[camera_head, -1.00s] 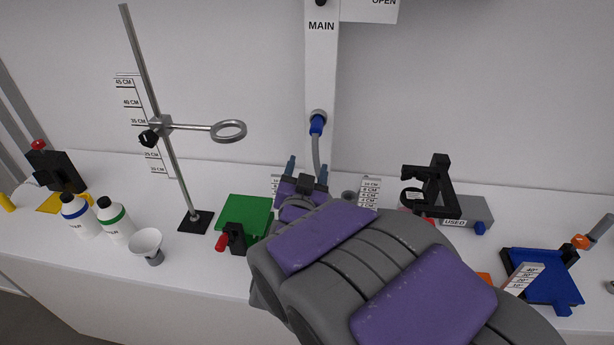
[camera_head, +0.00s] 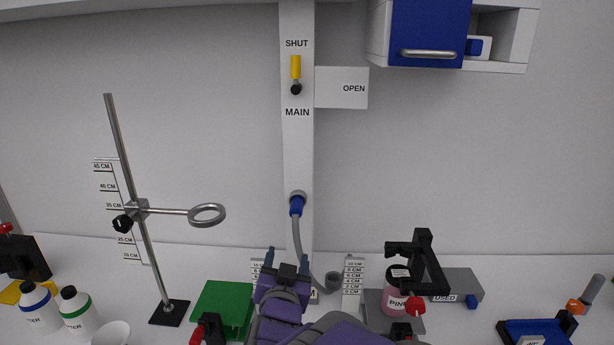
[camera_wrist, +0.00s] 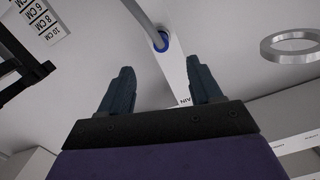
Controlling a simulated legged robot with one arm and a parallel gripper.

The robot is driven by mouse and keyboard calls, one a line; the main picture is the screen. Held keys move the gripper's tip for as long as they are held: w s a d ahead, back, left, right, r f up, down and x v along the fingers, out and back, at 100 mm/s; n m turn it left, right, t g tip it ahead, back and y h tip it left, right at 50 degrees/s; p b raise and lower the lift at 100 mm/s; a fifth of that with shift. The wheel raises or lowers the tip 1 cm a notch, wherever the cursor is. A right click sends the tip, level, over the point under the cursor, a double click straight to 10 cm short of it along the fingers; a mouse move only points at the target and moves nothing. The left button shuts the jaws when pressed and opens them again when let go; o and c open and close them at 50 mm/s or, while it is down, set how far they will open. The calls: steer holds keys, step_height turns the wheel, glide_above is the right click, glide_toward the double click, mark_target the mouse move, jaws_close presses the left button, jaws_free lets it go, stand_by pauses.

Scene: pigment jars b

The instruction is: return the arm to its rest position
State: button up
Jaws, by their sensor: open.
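My gripper (camera_head: 287,258) is low in the middle of the head view, in front of the white wall post. Its two blue-grey fingers stand apart with nothing between them. In the wrist view my gripper (camera_wrist: 160,88) is also open and empty, with the wall and the post beyond its fingers. My purple and grey arm runs from it down to the bottom edge of the head view and hides part of the bench.
A ring stand (camera_head: 150,245) and green plate (camera_head: 224,306) are left of my gripper. A hose (camera_head: 298,238) hangs close behind it. A pink jar (camera_head: 396,298) and black bracket (camera_head: 424,262) are at right. A blue-doored cabinet (camera_head: 430,30) hangs above.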

steer(key=s+d+f+n+g+y, duration=0.3)
steer(key=s+d+f+g, duration=0.3)
steer(key=s+f+g, duration=0.5)
steer(key=s+d+g+h, duration=0.1)
steer(key=s+d, duration=0.3)
steer(key=s, duration=0.4)
steer(key=s+d+g+h, duration=0.1)
steer(key=s+d+g, duration=0.3)
steer(key=s, duration=0.4)
steer(key=s+d+r+g+h, duration=0.1)
steer(key=s+d+g, duration=0.2)
steer(key=s+d, duration=0.3)
steer(key=s, duration=0.2)
steer(key=shift+s, duration=0.3)
